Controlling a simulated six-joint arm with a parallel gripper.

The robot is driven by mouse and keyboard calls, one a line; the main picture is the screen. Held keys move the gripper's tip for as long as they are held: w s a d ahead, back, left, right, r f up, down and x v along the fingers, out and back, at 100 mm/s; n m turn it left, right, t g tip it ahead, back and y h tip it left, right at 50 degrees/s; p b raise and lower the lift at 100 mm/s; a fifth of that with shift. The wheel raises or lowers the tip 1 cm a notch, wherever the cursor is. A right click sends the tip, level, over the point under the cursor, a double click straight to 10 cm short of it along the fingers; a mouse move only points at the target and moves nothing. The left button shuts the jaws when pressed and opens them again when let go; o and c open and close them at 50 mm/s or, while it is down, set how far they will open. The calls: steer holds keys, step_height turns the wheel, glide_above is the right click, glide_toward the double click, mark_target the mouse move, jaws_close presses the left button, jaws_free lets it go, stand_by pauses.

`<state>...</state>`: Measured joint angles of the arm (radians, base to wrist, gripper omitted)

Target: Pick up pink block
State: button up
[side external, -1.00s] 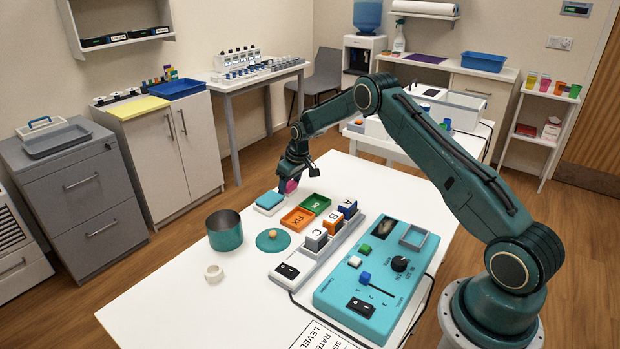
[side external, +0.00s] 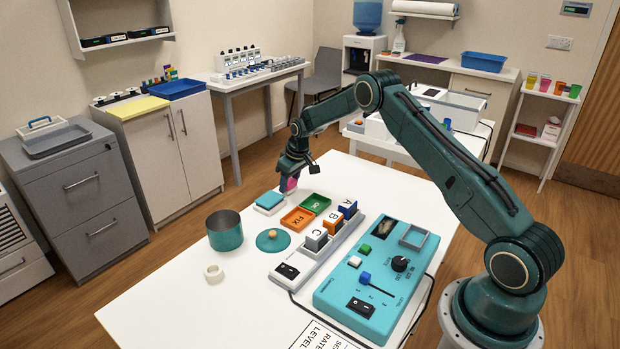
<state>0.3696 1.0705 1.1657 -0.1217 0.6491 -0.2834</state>
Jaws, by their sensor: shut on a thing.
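The pink block (side external: 288,185) shows at the tip of my gripper (side external: 290,178), near the far left edge of the white table. My gripper is shut on the block and points downward. The fingers hide part of the block. The block appears just above the tabletop; I cannot tell the exact gap.
A teal-topped white box (side external: 269,203) is just left of my gripper. An orange FIX tray (side external: 297,219) and green OK tray (side external: 316,203) lie in front, with lettered blocks (side external: 332,224) beyond. A teal pot (side external: 224,230), lid (side external: 273,240) and teal control panel (side external: 375,280) are nearer.

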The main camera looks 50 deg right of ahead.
mark_target(290, 181)
step_height(290, 181, up, 19)
stand_by(0.5)
stand_by(0.4)
steer(key=o, duration=0.4)
steer(key=c, duration=0.3)
steer(key=a+f, duration=0.9)
steer(key=f, duration=0.1)
